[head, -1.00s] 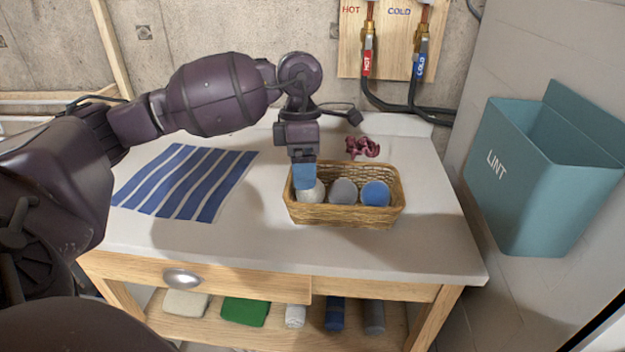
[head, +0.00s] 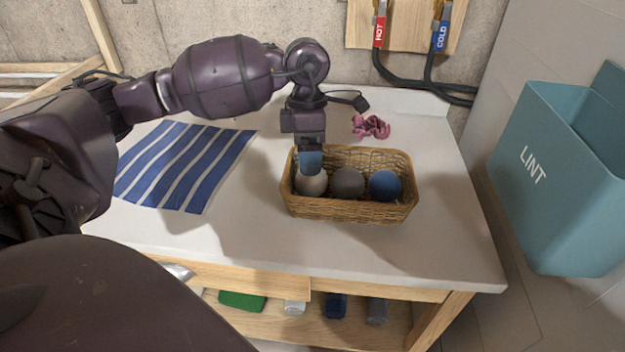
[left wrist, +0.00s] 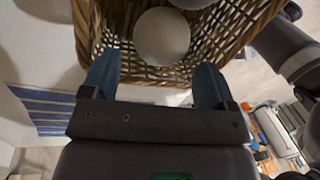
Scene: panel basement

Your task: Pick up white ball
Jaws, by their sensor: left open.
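The white ball (head: 311,182) sits at the left end of a wicker basket (head: 350,208) on the white tabletop, beside a grey ball (head: 347,183) and a blue ball (head: 384,186). My left gripper (head: 310,162) hangs over the basket's left end, just above the white ball and partly covering it. In the left wrist view, its blue fingers (left wrist: 157,88) are spread apart, with the white ball (left wrist: 161,37) ahead of and between them. No contact with the ball shows. My right gripper is not in view.
A blue-and-white striped cloth (head: 185,165) lies to the left on the table. A pink scrunchie (head: 371,127) lies behind the basket. A teal lint bin (head: 560,180) hangs at the right. Rolled and folded cloths lie on the shelf below.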

